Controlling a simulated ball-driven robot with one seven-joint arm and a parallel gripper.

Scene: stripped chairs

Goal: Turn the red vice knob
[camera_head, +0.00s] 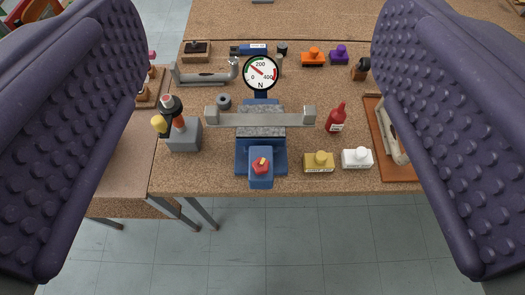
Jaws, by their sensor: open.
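The red vice knob (261,165) sits on top of the front block of a blue vice (261,182), near the front edge of the table. A yellowish mark shows on the knob. A grey metal bar (262,120) lies across the vice, and a round dial gauge (262,73) marked N stands behind it. My gripper (260,262) is open. Its two purple padded fingers frame the picture at left and right, wide apart and empty. The knob lies between them in the picture, farther off and not touched.
A grey block holding tools (184,135) stands left of the vice. A red bottle (336,118), a yellow stamp-like piece (319,162) and a white one (357,158) stand to the right. A wooden tray (378,112) is partly hidden. Open floor (300,235) lies in front.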

